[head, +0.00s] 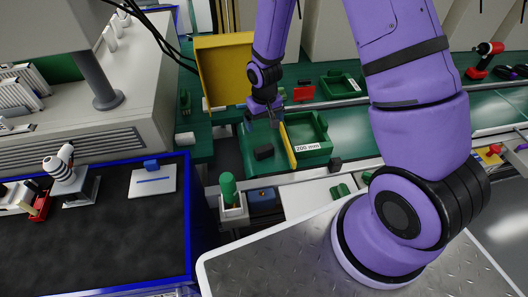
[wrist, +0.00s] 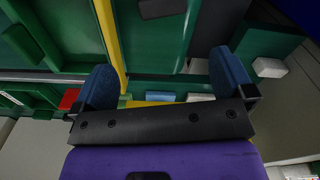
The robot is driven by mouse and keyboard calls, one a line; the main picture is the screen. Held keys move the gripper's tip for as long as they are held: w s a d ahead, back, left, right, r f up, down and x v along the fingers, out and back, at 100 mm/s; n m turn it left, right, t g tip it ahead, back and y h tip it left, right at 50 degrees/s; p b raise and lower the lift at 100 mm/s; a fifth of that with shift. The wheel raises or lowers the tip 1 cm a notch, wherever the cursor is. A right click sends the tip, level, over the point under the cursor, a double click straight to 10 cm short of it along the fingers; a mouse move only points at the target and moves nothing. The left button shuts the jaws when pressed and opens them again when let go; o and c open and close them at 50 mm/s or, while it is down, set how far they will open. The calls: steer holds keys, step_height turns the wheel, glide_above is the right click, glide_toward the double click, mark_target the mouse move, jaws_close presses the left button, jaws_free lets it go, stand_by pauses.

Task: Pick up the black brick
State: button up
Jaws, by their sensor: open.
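The black brick (head: 263,152) lies on a green surface left of a yellow strip, in the middle of the head view. In the wrist view a dark block that appears to be the same brick (wrist: 162,8) shows at the top edge, partly cut off, beyond the fingertips. My gripper (head: 265,114) hangs above and behind the brick in the head view, apart from it. In the wrist view my gripper (wrist: 165,75) has its two blue fingers spread wide, with nothing held between them.
The yellow strip (head: 288,146) stands right beside the brick, with a green bin (head: 309,158) labelled 200 mm to its right. A yellow panel (head: 226,70) rises behind left. A small dark block (head: 335,165) sits near the front edge. A green-topped knob (head: 228,186) stands in front left.

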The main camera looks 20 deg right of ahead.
glide_above(264, 148)
steer(key=f, duration=0.4)
steer(key=shift+w, duration=0.2)
step_height(264, 148, down, 5)
steer(key=shift+r, duration=0.1)
steer(key=shift+s+f, duration=0.2)
steer(key=shift+f, duration=2.55)
steer(key=c, duration=0.9)
